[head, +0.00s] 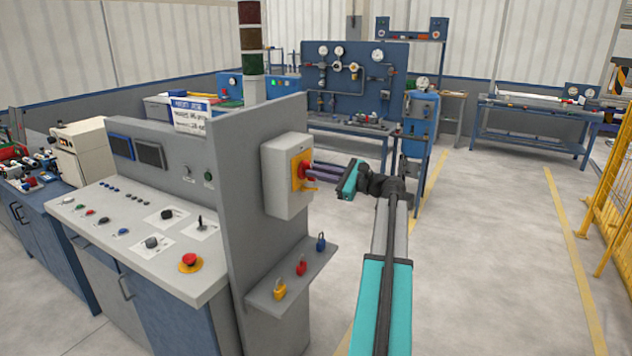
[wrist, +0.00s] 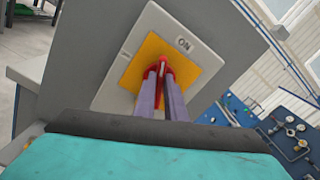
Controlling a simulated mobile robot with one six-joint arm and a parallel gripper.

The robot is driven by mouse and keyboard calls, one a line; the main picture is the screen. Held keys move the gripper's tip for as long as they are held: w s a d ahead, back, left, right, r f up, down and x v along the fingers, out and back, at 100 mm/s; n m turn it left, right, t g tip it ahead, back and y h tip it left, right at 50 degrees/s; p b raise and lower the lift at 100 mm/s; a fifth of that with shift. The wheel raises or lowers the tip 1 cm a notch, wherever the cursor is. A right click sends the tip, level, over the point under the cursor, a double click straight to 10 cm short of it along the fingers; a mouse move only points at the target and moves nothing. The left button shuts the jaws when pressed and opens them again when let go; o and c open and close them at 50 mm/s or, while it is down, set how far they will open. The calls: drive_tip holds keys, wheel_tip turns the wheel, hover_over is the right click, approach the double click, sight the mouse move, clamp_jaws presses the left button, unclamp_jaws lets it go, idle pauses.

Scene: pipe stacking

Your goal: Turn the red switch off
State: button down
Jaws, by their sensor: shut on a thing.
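The red switch (head: 305,168) sits on a yellow plate on the light grey box (head: 288,198) fixed to the side of the grey panel. In the wrist view the red switch (wrist: 163,72) is between the tips of my gripper's two purple-grey fingers, on the yellow plate (wrist: 148,62). The word "ON" is printed on the box above the plate, at the upper right. My gripper (head: 314,171) reaches in from the right and is shut on the red switch. The fingers cover part of the switch, so its exact angle is hard to tell.
A small shelf below the box holds yellow (head: 280,291), red (head: 301,267) and blue (head: 321,243) padlocks. The sloped control desk (head: 130,225) with a red emergency button (head: 190,261) stands to the left. The floor to the right is clear.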

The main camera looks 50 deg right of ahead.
drive_tip(key=n+b, duration=0.3)
drive_tip(key=f+n+b, duration=0.1)
drive_tip(key=n+b, duration=0.2)
drive_tip(key=b, duration=0.1)
drive_tip(key=n+b, duration=0.4)
drive_tip(key=shift+s+a+f, duration=0.1)
drive_tip(key=shift+a+f, duration=0.05)
drive_tip(key=shift+a, duration=0.1)
drive_tip(key=shift+n+b, duration=1.2)
drive_tip(key=shift+b, duration=0.1)
drive_tip(key=c, duration=1.8)
unclamp_jaws()
drive_tip(key=shift+r, duration=0.2)
